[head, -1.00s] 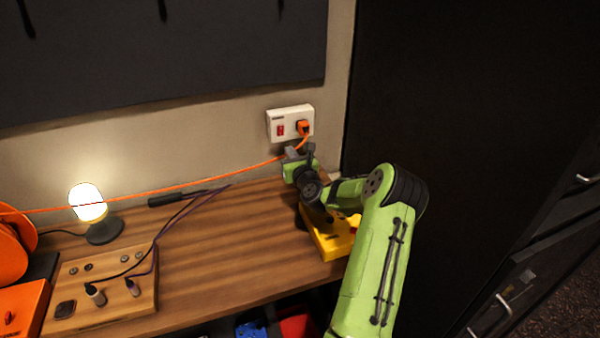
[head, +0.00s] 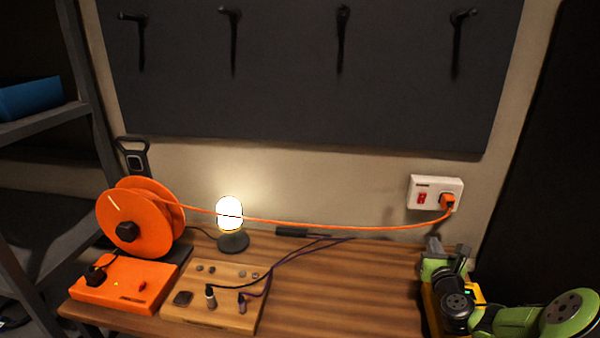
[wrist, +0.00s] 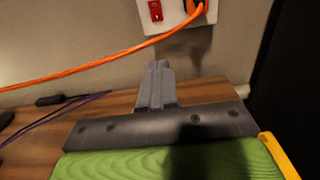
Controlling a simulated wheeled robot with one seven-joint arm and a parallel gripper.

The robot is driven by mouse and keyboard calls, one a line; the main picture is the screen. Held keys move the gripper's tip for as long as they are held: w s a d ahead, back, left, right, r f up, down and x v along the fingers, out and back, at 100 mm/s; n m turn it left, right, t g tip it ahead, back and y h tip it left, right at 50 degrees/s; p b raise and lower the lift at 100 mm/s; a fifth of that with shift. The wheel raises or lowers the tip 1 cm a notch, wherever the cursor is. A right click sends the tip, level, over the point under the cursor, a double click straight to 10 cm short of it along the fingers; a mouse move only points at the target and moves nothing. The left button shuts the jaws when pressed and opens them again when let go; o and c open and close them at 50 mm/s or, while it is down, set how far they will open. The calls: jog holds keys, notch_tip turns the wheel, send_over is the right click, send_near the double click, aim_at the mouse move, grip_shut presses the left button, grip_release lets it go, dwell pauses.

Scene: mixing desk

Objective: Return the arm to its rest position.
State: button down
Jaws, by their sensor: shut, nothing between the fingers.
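My gripper (head: 434,247) is at the right end of the wooden desk (head: 345,290), below the wall socket (head: 436,192). Its grey fingers are together with nothing between them. The fingers also show in the wrist view (wrist: 157,88), pointing toward the wall. My green arm reaches in from the lower right of the head view. The orange plug (head: 447,202) sits in the socket, apart from the fingers.
An orange cable (head: 330,228) runs from the socket to an orange reel (head: 140,222) at the left. A lit lamp (head: 230,215) and a wooden panel with plugs (head: 215,295) stand left of centre. The desk's middle is mostly clear.

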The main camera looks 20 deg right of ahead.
jog(key=w+a+r+n+g+y, duration=0.1)
jog(key=w+a+n+y, duration=0.15)
jog(key=a+n, duration=0.5)
jog(key=w+a+r+n+g+y+p, duration=0.1)
jog(key=a+r+n+y, duration=0.1)
jog(key=a+n+y, duration=0.35)
jog(key=w+a+r+n+g+y, duration=0.1)
jog(key=w+a+n, duration=0.1)
jog(key=a+n, duration=0.7)
jog(key=s+a+r+n+g, duration=0.25)
jog(key=s+a+n, duration=0.45)
jog(key=a, duration=0.4)
jog(key=s+a+r+n+g, duration=0.2)
jog(key=s+n, duration=0.4)
jog(key=s, duration=0.5)
jog(key=s+a+r+n+g+p, duration=0.1)
jog(key=s+a+r+n+g, duration=0.1)
jog(key=s+n, duration=0.4)
jog(key=s+a, duration=0.1)
jog(key=s, duration=0.4)
jog(key=shift+s+n+h+p, duration=0.3)
jog(key=shift+s+h, duration=0.05)
jog(key=shift+h, duration=0.05)
jog(key=shift+a+g, duration=0.1)
jog(key=shift+g, duration=0.15)
